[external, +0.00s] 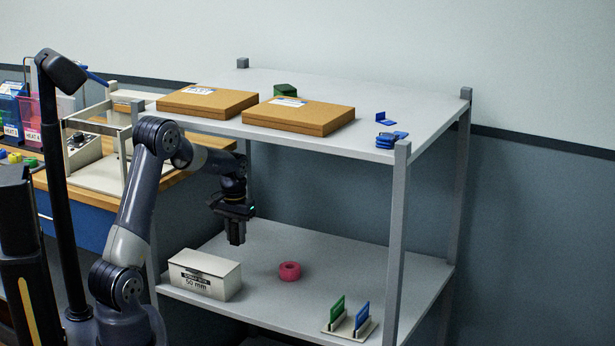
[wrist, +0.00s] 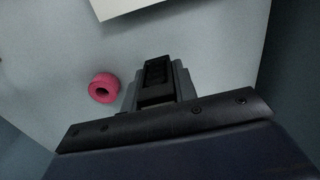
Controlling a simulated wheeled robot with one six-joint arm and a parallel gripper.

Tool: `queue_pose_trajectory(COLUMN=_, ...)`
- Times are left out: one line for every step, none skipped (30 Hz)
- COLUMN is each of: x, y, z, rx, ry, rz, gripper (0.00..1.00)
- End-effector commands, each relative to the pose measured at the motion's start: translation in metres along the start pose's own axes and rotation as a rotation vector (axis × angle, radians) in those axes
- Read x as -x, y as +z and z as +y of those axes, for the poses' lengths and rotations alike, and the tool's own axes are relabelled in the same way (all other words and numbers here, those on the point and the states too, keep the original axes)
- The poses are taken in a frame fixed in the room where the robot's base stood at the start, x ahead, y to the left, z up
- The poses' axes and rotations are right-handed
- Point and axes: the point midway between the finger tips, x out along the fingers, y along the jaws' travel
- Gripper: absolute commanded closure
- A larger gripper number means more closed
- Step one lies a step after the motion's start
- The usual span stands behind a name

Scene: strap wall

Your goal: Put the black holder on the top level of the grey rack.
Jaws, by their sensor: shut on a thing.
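The grey rack (external: 398,215) has a top level (external: 345,85) and a lower shelf (external: 350,262). My gripper (external: 237,232) hangs between these two levels, above the lower shelf and behind the white box. In the wrist view, my gripper (wrist: 160,90) is shut on a small black piece with a rectangular frame shape, which looks like the black holder (wrist: 154,72). In the external view the holder is hard to tell from my dark fingers. The held piece appears clear of the lower shelf.
On the lower shelf are a white box (external: 205,274), a pink ring (external: 290,271) and a stand with green and blue plates (external: 349,320). The top level carries two brown boxes (external: 300,116), a green piece (external: 285,90) and blue pieces (external: 388,140). Its right-hand middle is clear.

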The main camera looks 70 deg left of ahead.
Motion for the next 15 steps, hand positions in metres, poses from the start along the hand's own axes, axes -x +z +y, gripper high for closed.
queue_pose_trajectory(x=0.0, y=0.0, z=0.0, rx=-0.001, ry=0.0, rz=0.0, gripper=0.98)
queue_pose_trajectory(x=0.0, y=0.0, z=0.0, rx=-0.001, ry=0.0, rz=0.0, gripper=0.98)
queue_pose_trajectory(x=0.0, y=0.0, z=0.0, rx=-0.001, ry=0.0, rz=0.0, gripper=0.98)
queue_pose_trajectory(x=-0.001, y=0.0, z=0.0, rx=-0.001, ry=0.0, rz=0.0, gripper=0.98)
queue_pose_trajectory(x=-0.003, y=0.0, z=0.0, rx=-0.001, ry=0.0, rz=-0.001, gripper=0.98)
queue_pose_trajectory(x=-0.008, y=0.0, z=0.001, rx=-0.001, ry=0.0, rz=-0.002, gripper=0.98)
queue_pose_trajectory(x=-0.013, y=0.001, z=0.001, rx=-0.001, ry=0.0, rz=-0.002, gripper=0.98)
queue_pose_trajectory(x=-0.019, y=0.001, z=0.001, rx=-0.001, ry=0.0, rz=-0.004, gripper=0.98)
queue_pose_trajectory(x=-0.027, y=0.001, z=0.001, rx=-0.001, ry=-0.001, rz=-0.004, gripper=0.98)
queue_pose_trajectory(x=-0.032, y=0.001, z=0.001, rx=-0.001, ry=0.0, rz=-0.003, gripper=0.98)
queue_pose_trajectory(x=-0.036, y=0.001, z=0.001, rx=-0.001, ry=0.0, rz=-0.003, gripper=0.98)
queue_pose_trajectory(x=-0.042, y=0.0, z=0.001, rx=-0.001, ry=0.0, rz=-0.002, gripper=0.98)
queue_pose_trajectory(x=-0.045, y=0.0, z=0.001, rx=-0.001, ry=0.0, rz=-0.002, gripper=0.98)
queue_pose_trajectory(x=-0.048, y=0.001, z=0.001, rx=-0.001, ry=0.0, rz=-0.002, gripper=0.98)
queue_pose_trajectory(x=-0.05, y=0.001, z=0.001, rx=-0.001, ry=0.0, rz=-0.002, gripper=0.98)
